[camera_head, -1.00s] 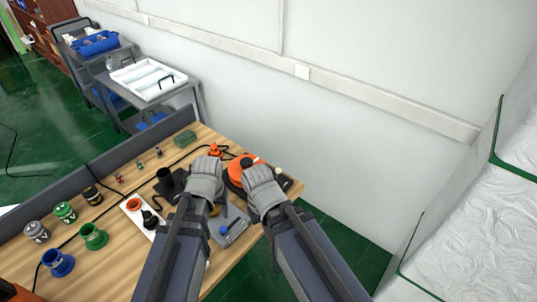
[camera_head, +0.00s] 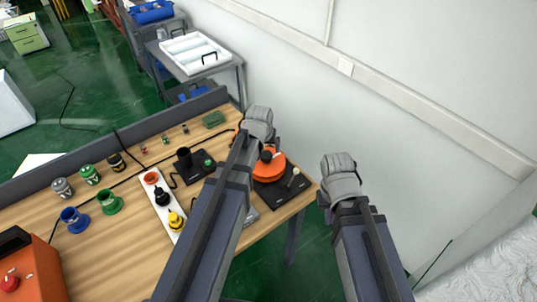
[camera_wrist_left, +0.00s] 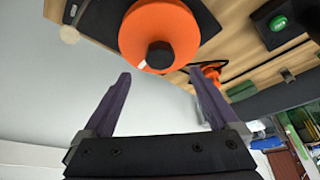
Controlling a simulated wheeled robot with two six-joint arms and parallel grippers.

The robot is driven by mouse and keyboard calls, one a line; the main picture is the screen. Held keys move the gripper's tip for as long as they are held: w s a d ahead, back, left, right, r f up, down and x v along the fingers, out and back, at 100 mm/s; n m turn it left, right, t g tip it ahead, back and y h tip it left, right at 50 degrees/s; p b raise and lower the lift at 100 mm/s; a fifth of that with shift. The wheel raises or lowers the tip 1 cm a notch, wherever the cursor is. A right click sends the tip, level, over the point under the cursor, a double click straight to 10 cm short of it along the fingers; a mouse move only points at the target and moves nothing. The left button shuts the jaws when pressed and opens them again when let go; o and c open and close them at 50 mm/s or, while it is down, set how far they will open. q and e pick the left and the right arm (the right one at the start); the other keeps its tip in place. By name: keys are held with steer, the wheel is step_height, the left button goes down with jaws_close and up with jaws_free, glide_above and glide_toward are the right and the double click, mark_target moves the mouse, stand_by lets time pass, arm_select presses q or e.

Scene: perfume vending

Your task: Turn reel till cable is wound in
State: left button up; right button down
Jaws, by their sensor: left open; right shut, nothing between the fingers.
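The orange reel (camera_head: 268,172) with a black hub lies on a black base plate (camera_head: 270,197) at the table's right end. A pale knob (camera_head: 295,171) stands at the plate's right side. My left gripper (camera_head: 258,116) is just beyond the reel in the head view, its arm passing left of it. In the left wrist view my left gripper (camera_wrist_left: 162,95) is open and empty, with the reel (camera_wrist_left: 165,22) beyond its fingertips. My right gripper (camera_head: 339,163) is shut and empty, off the table to the right. A black cable (camera_wrist_left: 210,65) shows beside the reel; its end is hard to tell.
The wooden table (camera_head: 120,235) holds several coloured cups and jars at the left. A white tray (camera_head: 160,205) with bottles and a black holder (camera_head: 185,158) stand mid-table. An orange box (camera_head: 35,270) is at the near left. The white wall (camera_head: 290,80) stands behind.

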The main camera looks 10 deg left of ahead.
mark_target(266, 155)
arm_select(q)
steer(key=b+x, duration=0.6)
steer(key=x, duration=0.1)
steer(key=shift+f, duration=0.2)
jaws_close()
stand_by(0.6)
